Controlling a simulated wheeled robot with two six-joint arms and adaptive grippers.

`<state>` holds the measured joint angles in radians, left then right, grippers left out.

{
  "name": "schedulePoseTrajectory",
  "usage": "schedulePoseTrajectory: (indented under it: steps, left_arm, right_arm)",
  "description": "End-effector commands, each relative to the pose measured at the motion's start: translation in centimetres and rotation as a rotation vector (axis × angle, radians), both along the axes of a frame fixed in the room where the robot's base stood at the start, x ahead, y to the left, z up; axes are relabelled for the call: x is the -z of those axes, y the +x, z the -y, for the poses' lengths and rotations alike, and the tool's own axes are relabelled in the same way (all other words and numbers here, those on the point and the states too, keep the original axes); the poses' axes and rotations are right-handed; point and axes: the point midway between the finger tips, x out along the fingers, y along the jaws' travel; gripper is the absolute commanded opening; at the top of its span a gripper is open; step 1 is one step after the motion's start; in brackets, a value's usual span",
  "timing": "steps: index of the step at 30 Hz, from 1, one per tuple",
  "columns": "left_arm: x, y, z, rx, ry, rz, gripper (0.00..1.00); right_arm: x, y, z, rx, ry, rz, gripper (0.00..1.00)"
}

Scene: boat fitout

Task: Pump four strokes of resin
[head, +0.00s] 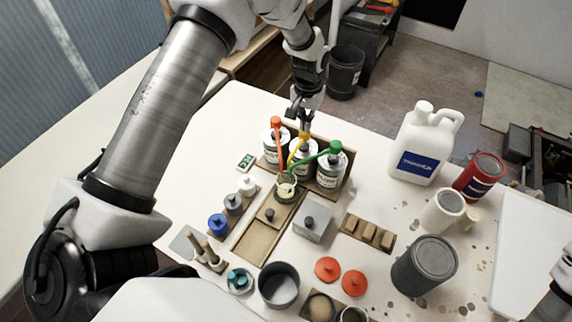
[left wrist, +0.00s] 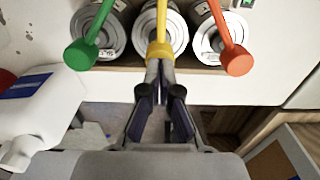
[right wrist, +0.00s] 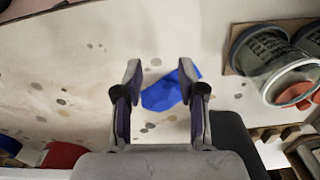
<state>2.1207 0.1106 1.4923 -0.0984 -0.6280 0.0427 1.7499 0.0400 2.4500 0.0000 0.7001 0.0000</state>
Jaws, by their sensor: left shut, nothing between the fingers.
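Three pump bottles stand in a row in a wooden holder: one with a red-orange pump (head: 276,122), one with a yellow pump (head: 304,136), one with a green pump (head: 336,147). Their labels are too small to read. The spouts lean towards a small clear cup (head: 286,190) with pale contents. My left gripper (head: 300,112) is shut and empty, its fingertips at the yellow pump's head (left wrist: 159,50); I cannot tell whether they touch. The green (left wrist: 81,54) and red-orange (left wrist: 237,61) heads flank it in the left wrist view. My right gripper (right wrist: 161,78) is open and empty above the table.
A white jug (head: 418,150), a red can (head: 478,177) and a dark grey can (head: 424,266) stand to the right. A blue piece (right wrist: 170,91) lies below my right gripper.

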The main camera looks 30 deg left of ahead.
Motion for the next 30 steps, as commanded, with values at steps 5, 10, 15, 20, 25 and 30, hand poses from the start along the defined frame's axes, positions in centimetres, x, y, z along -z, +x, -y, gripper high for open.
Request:
schedulePoseTrajectory:
  steps: [5, 10, 15, 20, 25, 30]
  left_arm:
    - [0.7, 0.0, 0.0, 0.0, 0.0, 0.001, 0.0]
    - [1.3, 0.0, 0.0, 0.0, 0.0, 0.001, 0.0]
    - [2.0, 0.0, 0.0, 0.0, 0.0, -0.001, 0.0]
    - [2.6, -0.1, 0.0, 0.0, 0.0, -0.002, 0.0]
    - [3.2, -0.1, 0.0, 0.0, 0.0, -0.002, 0.0]
    - [3.4, -0.1, 0.0, 0.0, 0.0, -0.002, 0.0]
  right_arm:
    - [0.4, 0.0, 0.0, 0.0, 0.0, 0.0, 0.4]
    - [0.7, 0.0, 0.0, 0.0, 0.0, 0.0, 0.4]
    - [1.0, 0.0, 0.0, 0.0, 0.0, 0.0, 0.4]
    - [1.2, 0.0, 0.0, 0.0, 0.0, 0.0, 0.4]
    - [1.5, 0.0, 0.0, 0.0, 0.0, 0.0, 0.4]
    - [1.6, 0.0, 0.0, 0.0, 0.0, 0.0, 0.4]
